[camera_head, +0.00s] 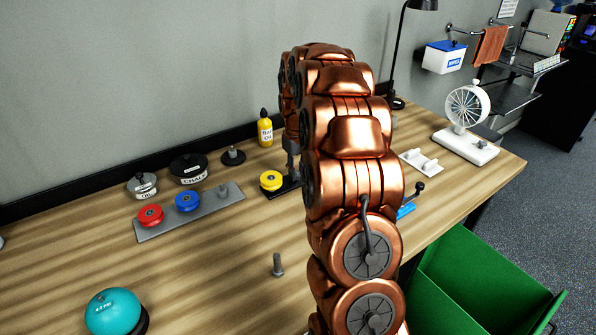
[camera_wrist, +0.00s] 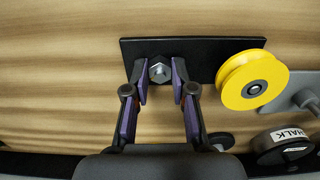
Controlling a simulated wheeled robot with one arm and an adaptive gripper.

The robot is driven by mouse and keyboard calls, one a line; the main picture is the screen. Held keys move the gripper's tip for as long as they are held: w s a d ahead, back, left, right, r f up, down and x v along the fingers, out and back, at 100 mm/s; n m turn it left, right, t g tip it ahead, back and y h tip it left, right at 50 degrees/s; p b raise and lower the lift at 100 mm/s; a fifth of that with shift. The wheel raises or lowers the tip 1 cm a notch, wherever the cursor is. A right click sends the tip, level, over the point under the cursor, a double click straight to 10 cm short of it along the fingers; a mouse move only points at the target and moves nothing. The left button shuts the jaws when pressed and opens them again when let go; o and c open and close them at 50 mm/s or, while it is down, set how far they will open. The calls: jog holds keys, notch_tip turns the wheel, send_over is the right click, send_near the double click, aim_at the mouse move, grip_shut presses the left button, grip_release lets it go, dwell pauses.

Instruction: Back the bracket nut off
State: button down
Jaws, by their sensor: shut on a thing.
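The bracket nut (camera_wrist: 159,71) is a silver hex nut on a bolt near one end of a black bracket plate (camera_wrist: 205,47). My gripper (camera_wrist: 160,80) is shut on the nut in the wrist view, one purple-padded finger on each side. A yellow pulley wheel (camera_wrist: 249,80) sits at the plate's other end, close beside the fingers. In the head view the yellow wheel (camera_head: 271,181) and part of the black plate (camera_head: 288,188) show left of my arm. The nut and fingertips are hidden there.
A grey plate (camera_head: 215,213) with red (camera_head: 150,215) and blue (camera_head: 187,201) wheels lies left. Behind are a chalk tin (camera_head: 189,168) and yellow bottle (camera_head: 265,130). A loose bolt (camera_head: 278,264) stands in front. A fan (camera_head: 467,106) and green bin (camera_head: 475,285) are right.

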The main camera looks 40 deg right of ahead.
jog(key=c, duration=1)
grip_release()
jog(key=shift+o, duration=0.2)
notch_tip(320, 180, up, 12)
jog(key=shift+a, duration=0.1)
